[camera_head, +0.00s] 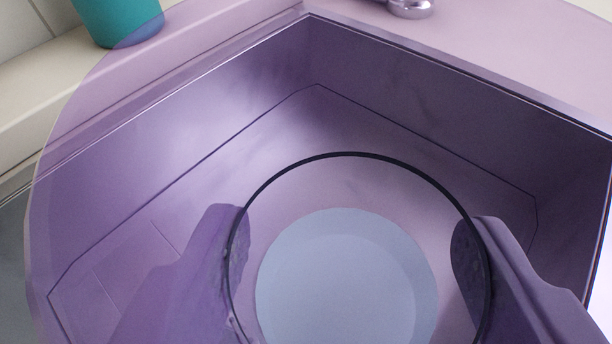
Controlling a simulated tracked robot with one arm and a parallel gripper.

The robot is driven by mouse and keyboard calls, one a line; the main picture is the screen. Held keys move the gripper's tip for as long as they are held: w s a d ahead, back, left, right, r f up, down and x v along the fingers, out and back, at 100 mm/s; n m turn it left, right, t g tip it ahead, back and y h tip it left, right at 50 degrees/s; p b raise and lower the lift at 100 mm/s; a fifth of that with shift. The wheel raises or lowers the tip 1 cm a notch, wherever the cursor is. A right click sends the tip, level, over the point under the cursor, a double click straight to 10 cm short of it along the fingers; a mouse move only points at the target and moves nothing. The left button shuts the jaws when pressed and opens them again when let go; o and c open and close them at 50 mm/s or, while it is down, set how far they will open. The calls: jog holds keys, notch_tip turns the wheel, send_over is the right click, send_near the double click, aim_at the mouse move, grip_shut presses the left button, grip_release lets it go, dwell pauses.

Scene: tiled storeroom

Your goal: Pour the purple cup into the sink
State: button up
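A see-through purple cup (350,185) fills most of the picture, close to the camera. Its wide curved edge runs down the left side, and a dark ring shows lower in the middle. My gripper (357,258) shows tinted through the cup, its fingers on either side of the ring and shut on the cup. The sink (440,105), a deep angular basin, shows through the cup, which is in front of the basin in this view. A pale blue disc (345,275) shows inside the ring; I cannot tell whether it is liquid. The cup's exact tilt and height are unclear.
A teal container (118,20) stands on the pale counter (40,105) at the upper left, beyond the sink's rim. A shiny metal fitting, probably the tap (410,8), is at the top edge behind the sink. Wall tiles show at the upper left corner.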

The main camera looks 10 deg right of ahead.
jog(key=shift+w+a+f, duration=0.1)
jog(key=shift+w, duration=0.5)
jog(key=shift+w+a+m+h, duration=0.15)
jog(key=shift+w+m+h, duration=0.15)
jog(key=shift+w, duration=0.45)
jog(key=w+a+m+g+h, duration=0.1)
jog(key=w+a, duration=0.4)
jog(key=a, duration=0.1)
jog(key=shift+f+m+h, duration=0.4)
jog(key=shift+f, duration=0.05)
jog(key=shift+w, duration=0.1)
